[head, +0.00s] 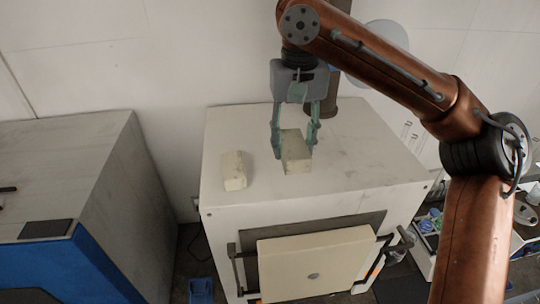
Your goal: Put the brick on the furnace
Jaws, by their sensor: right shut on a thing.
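A white furnace (352,190) stands in the middle with its front door (315,266) low on the front face. My right gripper (293,148) points down over the furnace's top and is shut on a pale brick (296,157). The held brick is at the furnace top; I cannot tell whether it touches the surface. A second pale brick (234,172) lies on the furnace top to the left of the gripper, apart from it. My left gripper is not in view.
A grey-topped cabinet with a blue front edge (80,262) stands at the left, with a gap between it and the furnace. A wall (150,60) rises behind. Several small items (432,222) sit at the right. The furnace top's right side is clear.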

